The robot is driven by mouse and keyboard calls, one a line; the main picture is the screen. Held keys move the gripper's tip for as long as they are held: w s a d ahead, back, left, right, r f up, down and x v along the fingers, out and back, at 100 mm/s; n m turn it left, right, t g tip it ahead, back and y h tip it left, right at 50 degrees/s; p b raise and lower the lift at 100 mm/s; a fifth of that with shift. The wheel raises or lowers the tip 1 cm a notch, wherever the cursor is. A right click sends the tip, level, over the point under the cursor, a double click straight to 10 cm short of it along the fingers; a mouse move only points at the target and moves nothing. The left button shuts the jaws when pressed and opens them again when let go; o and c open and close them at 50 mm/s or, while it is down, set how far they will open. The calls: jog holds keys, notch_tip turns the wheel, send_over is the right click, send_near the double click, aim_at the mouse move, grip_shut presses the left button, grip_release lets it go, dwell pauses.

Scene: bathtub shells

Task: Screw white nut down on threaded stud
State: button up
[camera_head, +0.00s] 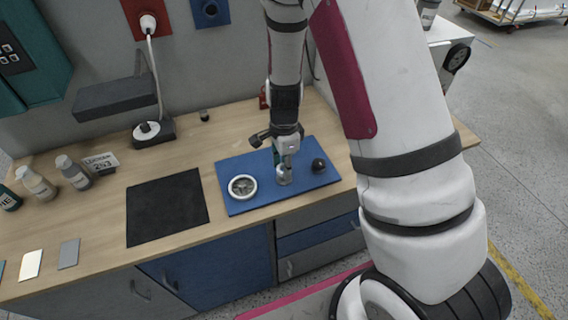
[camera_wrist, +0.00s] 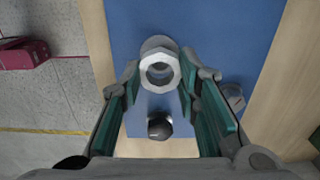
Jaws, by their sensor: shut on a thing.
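The white hex nut (camera_wrist: 160,70) is between my gripper's (camera_wrist: 160,82) teal-padded fingertips in the wrist view, its hole facing the camera. My gripper is shut on it. A round grey metal piece (camera_wrist: 157,43), likely the stud's base, shows just behind the nut. I cannot tell whether the threaded stud passes into the nut's hole. In the head view my gripper (camera_head: 286,160) points down over a short grey cylindrical piece (camera_head: 284,178) on the blue mat (camera_head: 232,168). The nut is too small and covered to make out there.
A black rounded knob (camera_head: 319,165) stands to the right, close by.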

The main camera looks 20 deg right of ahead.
jog(key=shift+f+b, duration=0.35)
jog(key=shift+f, duration=1.05)
dwell(0.4)
jog(key=o, duration=1)
notch_tip(320, 180, up, 12)
jog(key=shift+r, duration=0.1)
jog(key=f+b, duration=0.2)
jog(key=f, duration=0.2)
jog(key=shift+w+f+b, duration=0.15)
jog(key=shift+w+b, duration=0.05)
jog(key=shift+b, duration=0.1)
jog(key=shift+s+f, duration=0.1)
jog(key=shift+f, duration=0.3)
jog(key=shift+s+f+b, duration=0.1)
jog(key=shift+f+b, duration=2.3)
jog(key=shift+f, duration=1.15)
